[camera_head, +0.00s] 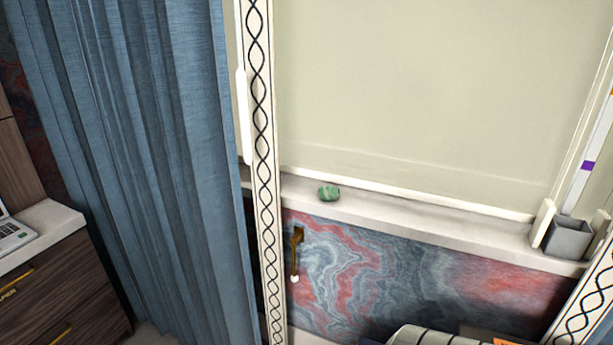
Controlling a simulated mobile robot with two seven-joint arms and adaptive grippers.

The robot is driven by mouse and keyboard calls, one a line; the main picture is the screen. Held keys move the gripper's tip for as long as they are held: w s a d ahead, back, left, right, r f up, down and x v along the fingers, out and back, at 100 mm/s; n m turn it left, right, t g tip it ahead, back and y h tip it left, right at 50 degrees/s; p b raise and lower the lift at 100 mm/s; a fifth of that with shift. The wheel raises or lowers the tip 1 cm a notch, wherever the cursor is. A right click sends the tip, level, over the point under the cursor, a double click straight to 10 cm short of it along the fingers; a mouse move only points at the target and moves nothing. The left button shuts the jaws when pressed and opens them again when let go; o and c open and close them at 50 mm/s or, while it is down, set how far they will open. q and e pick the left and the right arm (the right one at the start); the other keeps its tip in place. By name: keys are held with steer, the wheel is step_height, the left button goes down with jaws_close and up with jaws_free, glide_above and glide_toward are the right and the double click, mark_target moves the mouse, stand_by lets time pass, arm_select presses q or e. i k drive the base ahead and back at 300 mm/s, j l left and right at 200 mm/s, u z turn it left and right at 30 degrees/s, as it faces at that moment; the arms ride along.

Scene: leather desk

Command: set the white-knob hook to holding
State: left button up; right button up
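The white-knob hook (296,250) is a small brass-coloured fitting on the marbled wall below the window ledge, just right of the patterned white strip. Its arm hangs down, with the white knob (294,278) at the lower end. The blue curtain (150,150) hangs in loose folds at the left, beyond the strip and apart from the hook. Neither of my grippers is in view.
The patterned strip (262,130) runs between curtain and hook. Dark drawers (65,295) stand at left.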

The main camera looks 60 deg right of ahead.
mark_target(294, 278)
steer(key=z, duration=1.6)
steer(key=i+j, duration=0.3)
steer(key=j+u, duration=0.05)
